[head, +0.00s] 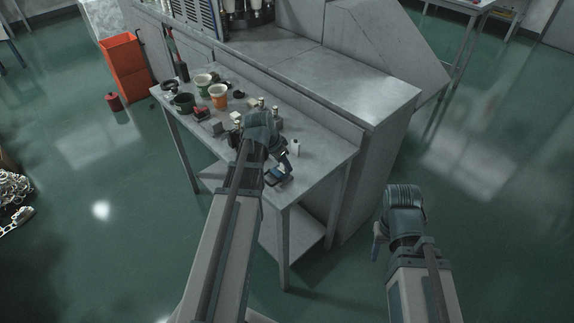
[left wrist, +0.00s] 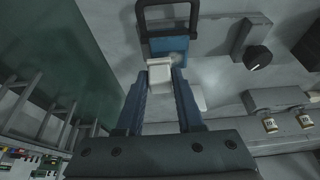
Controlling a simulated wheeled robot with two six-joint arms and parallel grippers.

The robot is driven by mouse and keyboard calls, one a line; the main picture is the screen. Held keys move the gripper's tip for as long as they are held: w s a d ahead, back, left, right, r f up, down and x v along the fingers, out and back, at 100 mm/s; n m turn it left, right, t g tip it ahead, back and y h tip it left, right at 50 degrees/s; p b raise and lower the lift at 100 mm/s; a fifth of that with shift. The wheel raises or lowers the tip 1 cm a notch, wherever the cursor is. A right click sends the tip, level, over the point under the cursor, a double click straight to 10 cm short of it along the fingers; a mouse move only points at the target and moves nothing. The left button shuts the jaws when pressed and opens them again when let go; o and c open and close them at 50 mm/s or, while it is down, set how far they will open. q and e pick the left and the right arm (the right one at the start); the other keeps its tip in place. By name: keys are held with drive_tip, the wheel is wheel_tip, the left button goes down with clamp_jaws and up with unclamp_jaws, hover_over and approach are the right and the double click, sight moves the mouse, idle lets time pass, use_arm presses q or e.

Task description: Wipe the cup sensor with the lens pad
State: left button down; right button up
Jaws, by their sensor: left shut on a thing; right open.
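My left gripper (head: 284,160) is over the near right part of the small table. In the left wrist view its two blue fingers (left wrist: 165,78) are shut on a small white block (left wrist: 160,72), which looks like the lens pad. Just beyond the block is a blue part (left wrist: 168,48) with a dark frame above it, perhaps the cup sensor. Block and blue part overlap in the picture; I cannot tell whether they touch. In the head view a dark and blue item (head: 279,179) lies below the gripper. My right gripper (head: 379,241) hangs away from the table, empty.
A large grey machine (head: 345,82) stands behind. Floor on the right is clear.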

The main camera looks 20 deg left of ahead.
use_arm(q)
drive_tip(key=shift+w+a, duration=0.2)
drive_tip(key=shift+a, duration=0.35)
drive_tip(key=shift+w+a, duration=0.3)
drive_tip(key=shift+a, duration=0.4)
drive_tip(key=shift+w+a, duration=0.3)
drive_tip(key=shift+a, duration=0.35)
drive_tip(key=shift+s+a, duration=0.1)
drive_tip(key=shift+a, duration=0.25)
drive_tip(key=shift+f, duration=0.1)
drive_tip(key=shift+s+d, duration=0.2)
drive_tip(key=shift+d, duration=1.05)
drive_tip(key=shift+s, duration=0.3)
drive_tip(key=shift+s+d, duration=0.2)
drive_tip(key=shift+d, duration=0.65)
drive_tip(key=shift+s+d, duration=0.3)
drive_tip(key=shift+d, duration=0.4)
wheel_tip(320, 180, up, 8)
drive_tip(key=p, duration=0.7)
drive_tip(key=shift+f, duration=0.15)
use_arm(e)
wheel_tip(320, 180, up, 8)
drive_tip(key=a, duration=0.1)
drive_tip(key=shift+s+a+f, duration=0.25)
drive_tip(key=shift+s, duration=0.15)
